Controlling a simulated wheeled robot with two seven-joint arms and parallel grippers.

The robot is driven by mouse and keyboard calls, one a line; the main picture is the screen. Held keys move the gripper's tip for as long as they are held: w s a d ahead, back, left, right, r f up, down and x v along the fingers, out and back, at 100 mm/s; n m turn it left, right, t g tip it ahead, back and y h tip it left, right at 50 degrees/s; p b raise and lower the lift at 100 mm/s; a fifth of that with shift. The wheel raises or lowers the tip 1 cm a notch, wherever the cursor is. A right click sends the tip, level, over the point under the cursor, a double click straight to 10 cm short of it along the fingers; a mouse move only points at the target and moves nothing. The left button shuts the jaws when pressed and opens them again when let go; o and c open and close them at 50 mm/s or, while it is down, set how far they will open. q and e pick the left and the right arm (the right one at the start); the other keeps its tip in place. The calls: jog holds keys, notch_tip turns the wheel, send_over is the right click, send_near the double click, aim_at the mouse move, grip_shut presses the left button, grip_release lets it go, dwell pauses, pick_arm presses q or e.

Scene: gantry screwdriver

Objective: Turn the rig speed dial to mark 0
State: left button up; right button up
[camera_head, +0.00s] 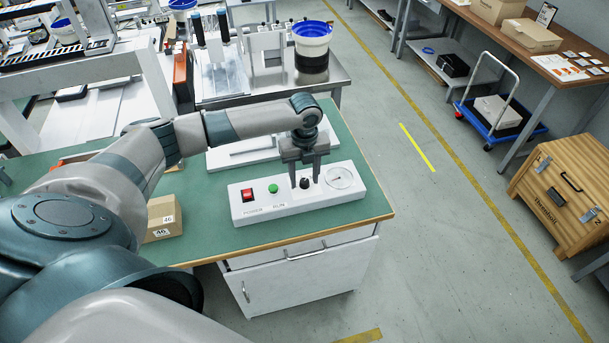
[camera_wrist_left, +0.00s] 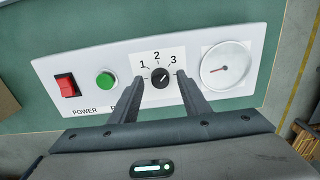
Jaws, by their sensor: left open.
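The speed dial is a small black knob (camera_head: 305,183) on the white control panel (camera_head: 262,208), which lies on the green bench top. In the left wrist view the dial (camera_wrist_left: 160,77) has marks 1, 2 and 3 around it. Its white pointer line slants to the upper right, roughly toward 3. No mark 0 shows; my fingers cover parts of the plate beside the dial. My left gripper (camera_head: 304,181) is open, pointing down, with one finger on each side of the dial. In the left wrist view a gap shows between dial and fingers. My right gripper is not in view.
The panel also bears a red power switch (camera_head: 247,194), a green run button (camera_head: 273,188) and a round gauge (camera_head: 339,177). A cardboard box (camera_head: 163,217) stands at the left on the bench. A white-based rig (camera_head: 222,75) stands behind.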

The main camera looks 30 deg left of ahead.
pick_arm(q)
jog(key=shift+f, duration=0.1)
jog(key=shift+c, duration=0.3)
jog(key=c, duration=1)
jog(key=shift+o, duration=0.2)
